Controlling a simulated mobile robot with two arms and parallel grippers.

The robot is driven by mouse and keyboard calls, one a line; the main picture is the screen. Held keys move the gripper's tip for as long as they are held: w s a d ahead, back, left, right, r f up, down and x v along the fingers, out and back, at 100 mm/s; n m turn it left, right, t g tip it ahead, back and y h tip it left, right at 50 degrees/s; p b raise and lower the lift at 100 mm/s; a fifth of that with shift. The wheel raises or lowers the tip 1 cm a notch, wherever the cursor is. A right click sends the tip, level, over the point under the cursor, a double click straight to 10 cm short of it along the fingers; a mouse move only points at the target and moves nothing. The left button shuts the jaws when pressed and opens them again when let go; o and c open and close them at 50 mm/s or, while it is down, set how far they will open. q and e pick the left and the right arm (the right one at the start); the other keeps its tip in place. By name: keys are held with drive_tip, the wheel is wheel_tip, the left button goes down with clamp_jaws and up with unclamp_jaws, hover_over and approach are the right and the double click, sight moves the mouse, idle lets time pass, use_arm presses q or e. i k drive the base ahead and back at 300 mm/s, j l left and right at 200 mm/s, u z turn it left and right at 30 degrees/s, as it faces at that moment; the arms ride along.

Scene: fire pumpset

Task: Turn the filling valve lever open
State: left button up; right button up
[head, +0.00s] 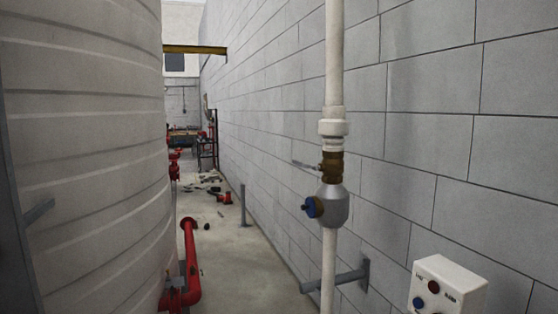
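The filling valve is a brass body (332,166) on a white vertical pipe (334,60) in front of the block wall. Its thin grey lever (305,165) sticks out to the left, roughly level. Just below the brass body is a grey rounded fitting (335,206) with a blue round cap (310,207) on its left side. Neither of my grippers shows in the head view.
A large ribbed white tank (85,150) fills the left side. A red pipe (191,265) rises beside it. A white control box (447,287) is at lower right. A grey bracket (340,280) holds the pipe. Loose parts lie on the floor further back.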

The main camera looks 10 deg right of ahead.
sight(299, 163)
drive_tip(key=i+j+u, duration=0.15)
drive_tip(key=i+j, duration=0.15)
drive_tip(key=i+j+u, duration=0.2)
drive_tip(key=i, duration=0.35)
drive_tip(key=i+j+u, duration=0.15)
drive_tip(key=i, duration=0.3)
drive_tip(key=j, duration=0.1)
